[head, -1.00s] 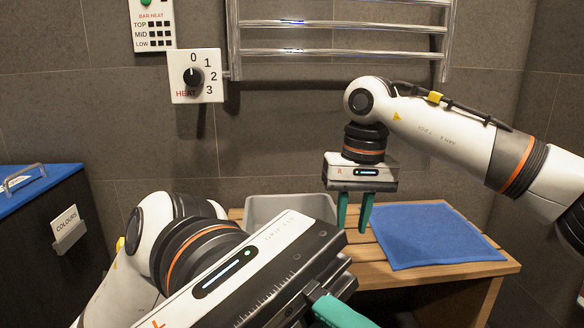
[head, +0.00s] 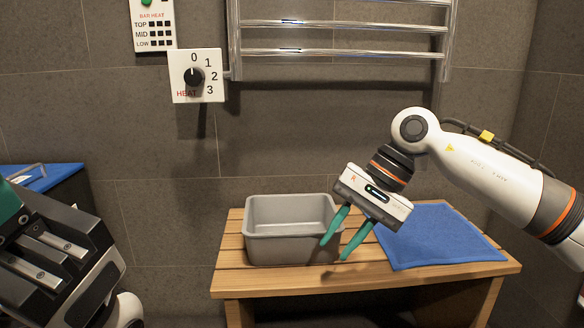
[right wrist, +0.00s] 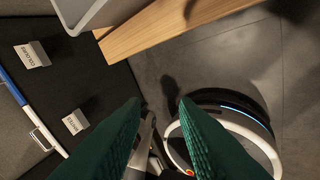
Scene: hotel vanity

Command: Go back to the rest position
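My right gripper (head: 333,243) is over the wooden bench in the head view, tilted, with its green fingers apart and nothing between them.
A grey bin (head: 290,249) and a blue towel (head: 440,238) are on the wooden bench (head: 232,281). A chrome towel rail (head: 340,55) and a heat dial (head: 193,77) are on the wall. The bin is empty.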

